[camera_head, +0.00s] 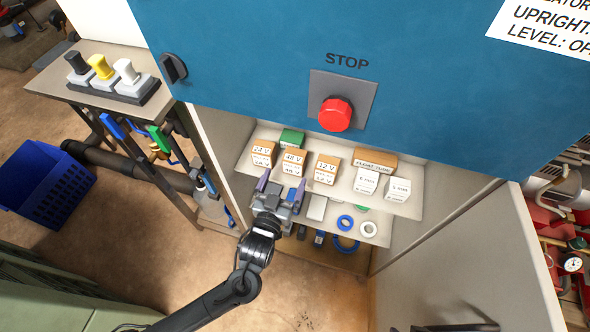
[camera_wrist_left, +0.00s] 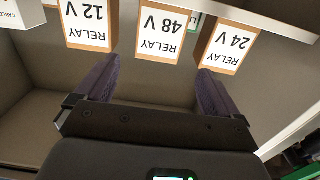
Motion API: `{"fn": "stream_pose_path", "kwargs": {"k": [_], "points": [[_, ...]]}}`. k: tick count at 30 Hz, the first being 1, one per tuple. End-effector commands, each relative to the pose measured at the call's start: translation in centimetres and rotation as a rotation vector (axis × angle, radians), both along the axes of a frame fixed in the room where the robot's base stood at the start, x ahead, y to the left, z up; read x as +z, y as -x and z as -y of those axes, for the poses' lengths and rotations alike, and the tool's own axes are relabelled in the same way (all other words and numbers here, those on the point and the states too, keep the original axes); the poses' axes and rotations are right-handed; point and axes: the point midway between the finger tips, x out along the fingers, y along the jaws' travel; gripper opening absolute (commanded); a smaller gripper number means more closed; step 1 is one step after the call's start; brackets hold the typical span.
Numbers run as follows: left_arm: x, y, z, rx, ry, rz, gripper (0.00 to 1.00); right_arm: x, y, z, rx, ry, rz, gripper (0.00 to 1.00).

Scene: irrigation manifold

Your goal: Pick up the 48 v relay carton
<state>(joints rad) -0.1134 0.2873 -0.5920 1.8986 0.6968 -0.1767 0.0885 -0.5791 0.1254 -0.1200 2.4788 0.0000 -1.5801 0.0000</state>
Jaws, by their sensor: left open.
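The 48 V relay carton (camera_head: 293,160) is a small brown box with a white label, on the cabinet shelf between the 24 V carton (camera_head: 263,153) and the 12 V carton (camera_head: 326,169). My left gripper (camera_head: 281,184) is open and empty, just in front of the cartons. In the left wrist view the 48 V carton (camera_wrist_left: 160,32) appears upside down, centred beyond the gap between the purple fingers (camera_wrist_left: 156,78). The fingers line up with the gaps beside it; no contact shows. The 12 V (camera_wrist_left: 88,25) and 24 V (camera_wrist_left: 229,45) cartons flank it. My right gripper is not in view.
A float tube box (camera_head: 375,160) and white boxes (camera_head: 366,181) stand on the shelf's right. A green box (camera_head: 291,138) is behind the cartons. A lower shelf holds rings (camera_head: 345,222). The blue panel with a red stop button (camera_head: 335,114) is above.

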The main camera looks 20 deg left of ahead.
Motion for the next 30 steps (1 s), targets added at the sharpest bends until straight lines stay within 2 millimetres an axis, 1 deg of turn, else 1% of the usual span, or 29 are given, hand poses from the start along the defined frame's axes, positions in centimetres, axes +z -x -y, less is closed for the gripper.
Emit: {"fn": "stream_pose_path", "kwargs": {"k": [1,12,20,26,30], "points": [[-0.4,-0.3,-0.1,0.002,-0.003,0.009,0.96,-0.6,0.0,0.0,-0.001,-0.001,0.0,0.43],[-0.4,-4.8,-0.3,0.003,-0.003,0.015,0.96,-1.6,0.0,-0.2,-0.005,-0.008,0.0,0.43],[-0.4,-6.2,-0.3,0.002,-0.004,0.014,0.96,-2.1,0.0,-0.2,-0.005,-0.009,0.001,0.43],[-0.7,-8.8,-0.3,0.003,-0.003,0.016,0.96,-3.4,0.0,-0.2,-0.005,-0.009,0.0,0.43],[-0.6,-10.2,-0.3,0.002,-0.003,0.014,0.96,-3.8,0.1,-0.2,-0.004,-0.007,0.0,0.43]]}}
